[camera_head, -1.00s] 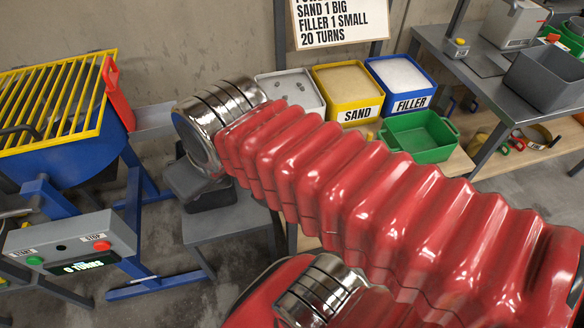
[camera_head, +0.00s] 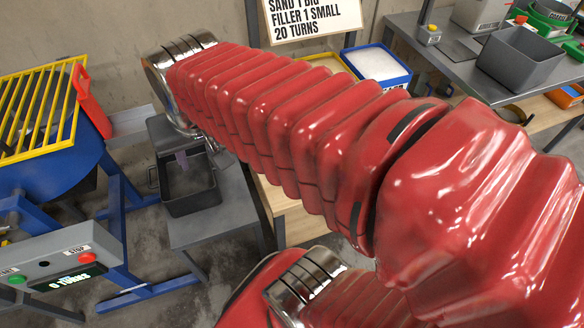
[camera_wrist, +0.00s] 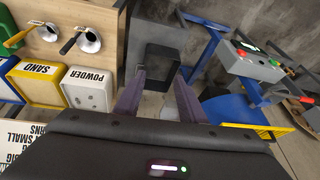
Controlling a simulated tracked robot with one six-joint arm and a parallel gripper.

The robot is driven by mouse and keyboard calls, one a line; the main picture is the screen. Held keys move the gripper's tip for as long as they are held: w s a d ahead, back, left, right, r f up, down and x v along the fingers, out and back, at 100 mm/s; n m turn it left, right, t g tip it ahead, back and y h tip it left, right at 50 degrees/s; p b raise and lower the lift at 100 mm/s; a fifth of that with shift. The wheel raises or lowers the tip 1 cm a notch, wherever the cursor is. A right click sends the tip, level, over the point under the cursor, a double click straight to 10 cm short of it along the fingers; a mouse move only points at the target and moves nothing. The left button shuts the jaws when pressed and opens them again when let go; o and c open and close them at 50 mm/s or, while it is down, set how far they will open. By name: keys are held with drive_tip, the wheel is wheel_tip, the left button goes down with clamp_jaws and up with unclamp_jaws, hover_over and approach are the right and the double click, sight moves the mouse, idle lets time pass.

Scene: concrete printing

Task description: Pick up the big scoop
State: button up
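Two scoops lie on a light wooden board in the upper left of the wrist view. One scoop has a black handle and a shiny metal bowl (camera_wrist: 91,40). I cannot tell which is the big one. My gripper (camera_wrist: 159,88) is open and empty, with its two fingers well apart, to the right of both scoops and over a dark tray. In the head view my arm hides most of the gripper, and no scoop shows.
The dark tray (camera_head: 190,190) sits on a grey stand beside the blue mixer (camera_head: 60,165) with its yellow grate. Boxes marked SAND (camera_wrist: 36,82) and POWDER (camera_wrist: 88,92) stand near the scoops. The filler box (camera_head: 376,68) and a grey bin (camera_head: 520,58) are at the right.

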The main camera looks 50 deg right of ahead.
drive_tip(key=d+f+m+g, duration=0.1)
drive_tip(key=d+f+m, duration=0.3)
drive_tip(key=d, duration=0.6)
drive_tip(key=d+f+m+g, duration=0.2)
drive_tip(key=d+f+m, duration=0.2)
drive_tip(key=d+m, duration=0.3)
drive_tip(key=s+d+f+m+g, duration=0.1)
drive_tip(key=d+f+m, duration=0.2)
drive_tip(key=d, duration=1)
drive_tip(key=shift+f+m+y, duration=0.2)
drive_tip(key=shift+m, duration=0.7)
drive_tip(key=shift+f+m+y, duration=0.2)
drive_tip(key=shift+m, duration=0.7)
drive_tip(key=shift+f, duration=4.3)
drive_tip(key=shift+s+d+f, duration=0.1)
drive_tip(key=shift+s+f, duration=0.05)
drive_tip(key=shift+f, duration=2.45)
drive_tip(key=shift+c, duration=0.6)
